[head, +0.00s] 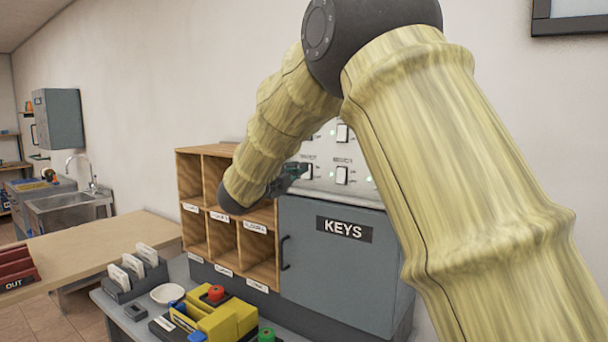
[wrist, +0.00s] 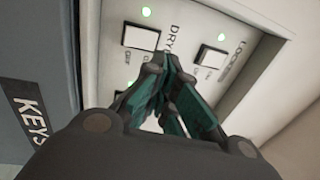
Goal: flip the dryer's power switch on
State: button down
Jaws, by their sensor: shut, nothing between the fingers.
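A pale switch panel (head: 325,184) stands above the grey KEYS cabinet. The dryer switch (wrist: 140,37) is a white rocker beside a label starting "DRY", whose rest is hidden behind my fingers in the wrist view. A green light glows at its upper side there. It also shows as a white rocker in the head view (head: 308,172). My gripper (wrist: 153,70) is shut and empty, its fingertips close to the panel just below this switch in the wrist view. I cannot tell whether they touch it, nor which way the rocker is tipped.
Another white switch (wrist: 209,55) labelled "LOCK…" sits to the right in the wrist view, and a partly hidden one lies below. The KEYS cabinet (head: 341,272) and wooden pigeonholes (head: 191,180) stand below and left. A yellow caddy (head: 229,319) is on the counter.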

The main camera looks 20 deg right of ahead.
jog(key=s+a+r+b, duration=0.1)
jog(key=s+a+b, duration=0.1)
jog(key=s+a, duration=0.3)
jog(key=shift+a+r, duration=0.35)
jog(key=shift+a, duration=0.6)
jog(key=shift+s, duration=0.1)
